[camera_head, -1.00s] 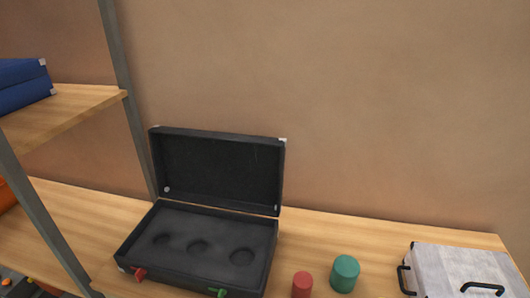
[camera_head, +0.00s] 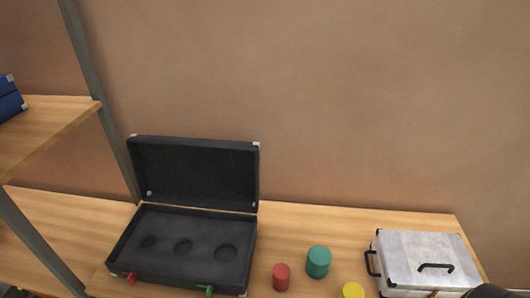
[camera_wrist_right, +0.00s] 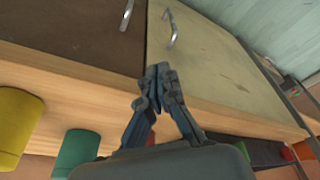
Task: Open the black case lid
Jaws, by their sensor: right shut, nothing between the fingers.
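The black case (camera_head: 215,278) stands on the wooden top in the head view. Its lid (camera_head: 195,172) stands upright at the back, open. The dark inside (camera_head: 200,228) shows several round hollows, all empty. A red latch (camera_head: 130,278) and a green latch (camera_head: 209,290) show on the front edge. My right gripper (camera_wrist_right: 160,75) is shut and empty in the right wrist view, in front of panels with metal handles and apart from the case. My left gripper is not in view.
Red (camera_head: 281,278), green (camera_head: 318,262) and yellow (camera_head: 353,290) cylinders stand right of the case. A silver case (camera_head: 425,258) with black handles is farther right. A wooden shelf (camera_head: 45,125) with a grey post (camera_head: 100,100) stands at left. The wall is close behind.

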